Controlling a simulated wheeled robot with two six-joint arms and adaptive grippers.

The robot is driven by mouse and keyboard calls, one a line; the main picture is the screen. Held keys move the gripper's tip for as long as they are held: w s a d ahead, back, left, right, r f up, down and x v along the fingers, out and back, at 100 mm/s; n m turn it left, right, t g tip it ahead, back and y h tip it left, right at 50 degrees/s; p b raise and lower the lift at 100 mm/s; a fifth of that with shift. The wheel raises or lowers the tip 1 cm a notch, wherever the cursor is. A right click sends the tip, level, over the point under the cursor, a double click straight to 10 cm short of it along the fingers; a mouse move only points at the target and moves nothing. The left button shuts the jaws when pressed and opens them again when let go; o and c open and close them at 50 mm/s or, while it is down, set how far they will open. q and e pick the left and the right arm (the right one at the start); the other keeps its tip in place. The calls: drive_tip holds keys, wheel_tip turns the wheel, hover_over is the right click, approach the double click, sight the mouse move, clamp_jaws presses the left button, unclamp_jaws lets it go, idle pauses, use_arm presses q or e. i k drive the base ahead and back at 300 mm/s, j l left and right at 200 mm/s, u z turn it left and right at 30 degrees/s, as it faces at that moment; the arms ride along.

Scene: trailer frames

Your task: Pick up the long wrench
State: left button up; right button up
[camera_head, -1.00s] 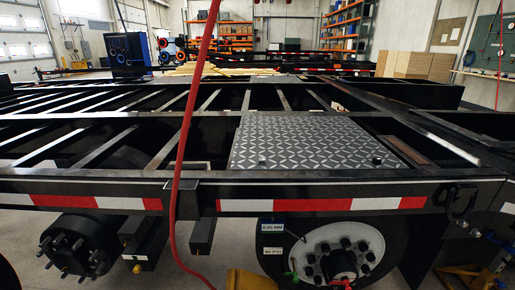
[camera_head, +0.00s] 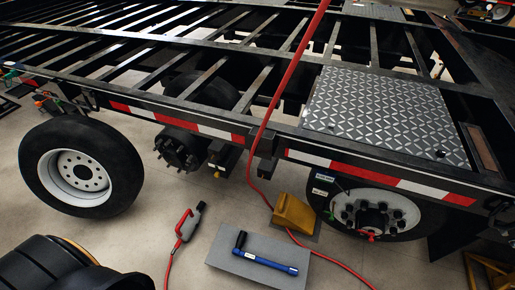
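The long wrench (camera_head: 265,260) lies on a grey rectangular mat (camera_head: 222,262) on the floor, near the bottom middle of the head view. It has a blue shaft running to the right and a black end at the left that angles upward. Nothing touches it from above. Neither of my grippers is in view.
A yellow wheel chock (camera_head: 294,214) stands behind the mat. A red-and-grey tool (camera_head: 188,222) lies left of it, and a red hose (camera_head: 266,120) hangs across the trailer frame (camera_head: 215,112). A loose wheel (camera_head: 80,166) stands at left. Black rounded shapes (camera_head: 60,268) fill the lower left.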

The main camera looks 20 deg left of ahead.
sight(236, 252)
drive_tip(key=k+j+u, duration=0.2)
drive_tip(key=k, duration=0.35)
drive_tip(key=k+u, duration=0.25)
drive_tip(key=k, duration=0.25)
